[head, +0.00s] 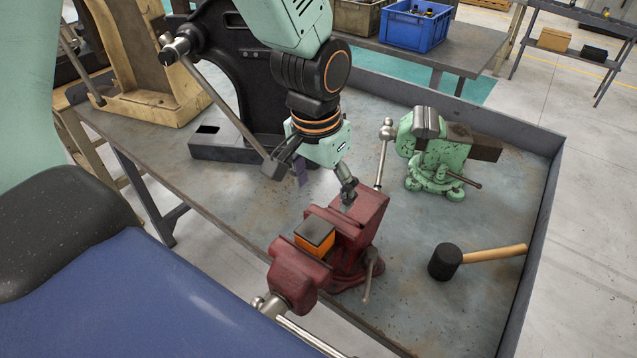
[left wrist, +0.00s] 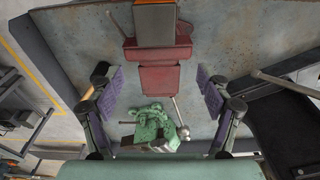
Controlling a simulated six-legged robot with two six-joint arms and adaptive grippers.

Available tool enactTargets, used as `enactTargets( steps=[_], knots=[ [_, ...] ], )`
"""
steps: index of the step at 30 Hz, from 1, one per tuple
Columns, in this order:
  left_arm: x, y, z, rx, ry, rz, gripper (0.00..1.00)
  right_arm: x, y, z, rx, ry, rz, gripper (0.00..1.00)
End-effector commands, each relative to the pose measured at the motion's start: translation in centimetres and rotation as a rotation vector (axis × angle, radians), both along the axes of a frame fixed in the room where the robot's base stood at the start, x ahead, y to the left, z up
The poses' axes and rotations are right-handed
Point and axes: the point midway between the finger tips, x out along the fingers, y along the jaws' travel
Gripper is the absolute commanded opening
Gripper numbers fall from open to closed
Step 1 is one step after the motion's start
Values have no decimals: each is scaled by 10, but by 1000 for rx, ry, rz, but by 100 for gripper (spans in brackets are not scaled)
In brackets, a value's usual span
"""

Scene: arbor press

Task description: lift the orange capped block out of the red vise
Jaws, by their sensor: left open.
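The orange block with a dark cap (head: 313,236) sits between the jaws of the red vise (head: 352,222), its cap showing on top and orange on its side. In the left wrist view the dark cap (left wrist: 155,24) is at the top edge, next to the red vise (left wrist: 155,78). My left gripper (head: 324,182) is open and empty, fingers pointing down, above and behind the rear part of the vise, apart from the block. In the left wrist view my left gripper (left wrist: 160,90) has its purple-padded fingers spread wide on both sides. My right gripper is not in view.
A green vise (head: 440,150) stands behind right on the workbench (head: 420,270), and a black-headed mallet (head: 455,258) lies at right. The black arbor press (head: 240,90) stands behind left, its long lever slanting close to my gripper. The bench has raised edges.

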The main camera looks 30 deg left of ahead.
Motion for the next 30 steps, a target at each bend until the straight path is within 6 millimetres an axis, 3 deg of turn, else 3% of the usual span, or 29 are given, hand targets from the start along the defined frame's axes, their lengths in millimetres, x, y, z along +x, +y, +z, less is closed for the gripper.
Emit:
enactTargets(
  steps=[3,9,21,30],
  knots=[
    [-17,0,-1,3,68,12,77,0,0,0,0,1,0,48],
    [-31,0,-4,7,118,20,77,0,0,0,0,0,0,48],
    [-31,0,-58,6,119,18,77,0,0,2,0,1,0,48],
    [-28,1,-78,7,114,18,77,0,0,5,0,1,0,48]
  ],
)
